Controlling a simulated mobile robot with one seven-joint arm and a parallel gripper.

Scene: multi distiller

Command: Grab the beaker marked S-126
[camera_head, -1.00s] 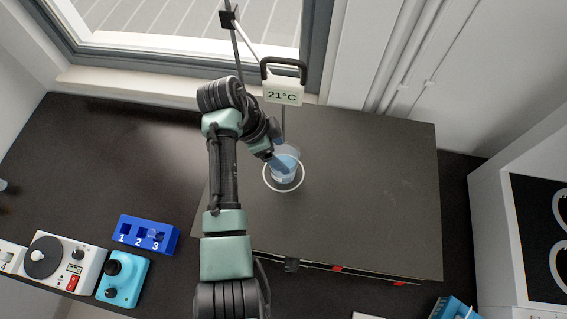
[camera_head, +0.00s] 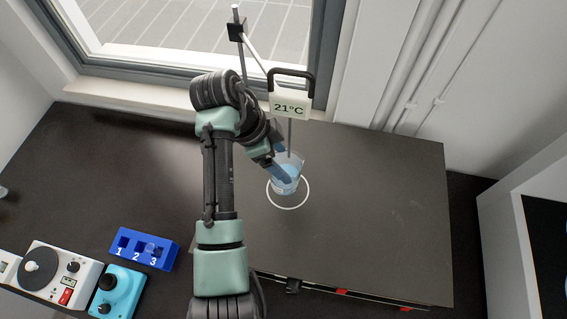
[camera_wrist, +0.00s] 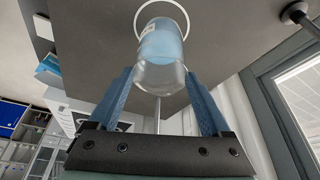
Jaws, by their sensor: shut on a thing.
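A clear beaker (camera_head: 286,184) with blue liquid is at the white ring (camera_head: 288,208) on the dark bench block, below the thermometer. In the wrist view the beaker (camera_wrist: 160,60) is between the two blue fingers, with a small pale label whose marking is too small to read. My gripper (camera_head: 279,169) reaches in from the upper left and is shut on the beaker. It also shows in the wrist view (camera_wrist: 160,95). The beaker's base sits toward the far side of the ring in the head view; I cannot tell how much air is under it.
A thermometer reading 21°C (camera_head: 290,104) hangs from a stand (camera_head: 237,30), its probe reaching down to the beaker. A blue numbered block (camera_head: 143,248), a white device (camera_head: 45,270) and a turquoise device (camera_head: 117,291) are at lower left. The block's right side is clear.

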